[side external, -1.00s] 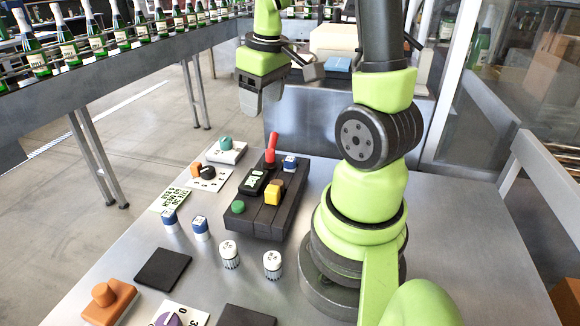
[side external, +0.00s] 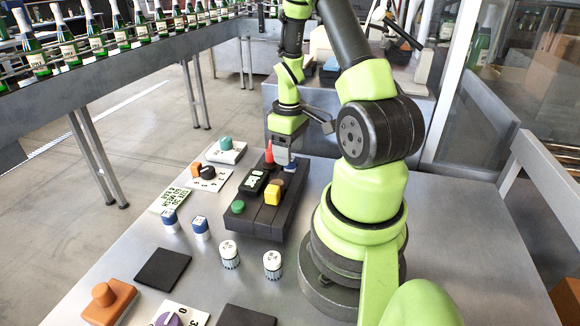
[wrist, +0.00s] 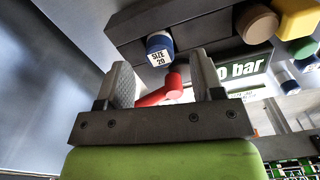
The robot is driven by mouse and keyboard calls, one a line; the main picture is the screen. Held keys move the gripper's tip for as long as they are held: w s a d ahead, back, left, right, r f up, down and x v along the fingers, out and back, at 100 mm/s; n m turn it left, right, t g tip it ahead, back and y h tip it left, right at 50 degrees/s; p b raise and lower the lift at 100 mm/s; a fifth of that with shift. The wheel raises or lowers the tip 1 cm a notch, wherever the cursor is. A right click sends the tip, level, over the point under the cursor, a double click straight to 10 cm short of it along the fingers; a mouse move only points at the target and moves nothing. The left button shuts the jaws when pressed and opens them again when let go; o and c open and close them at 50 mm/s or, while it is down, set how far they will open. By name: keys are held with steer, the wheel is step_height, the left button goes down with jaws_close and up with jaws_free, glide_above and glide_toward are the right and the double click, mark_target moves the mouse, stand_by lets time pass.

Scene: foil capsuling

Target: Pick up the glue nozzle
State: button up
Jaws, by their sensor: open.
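My gripper (side external: 284,159) is open and low over the far end of the dark block (side external: 254,224). In the wrist view its two fingers (wrist: 163,68) stand apart with nothing clamped. A blue and white piece marked SIZE 20 (wrist: 159,47) shows between and beyond the fingertips; its blue part also shows below the gripper in the side view (side external: 290,167). A red lever (wrist: 172,89) lies across the gap in the wrist view and stands beside the gripper in the side view (side external: 268,151). No part is labelled as the glue nozzle, so I cannot tell which it is.
Two blue and white pieces (side external: 170,220) (side external: 202,229) and two white knurled pieces (side external: 230,255) (side external: 272,265) stand on the metal table (side external: 130,235).

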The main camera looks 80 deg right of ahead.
step_height(320, 180, down, 2)
steer(key=shift+f, duration=0.1)
steer(key=c, duration=1)
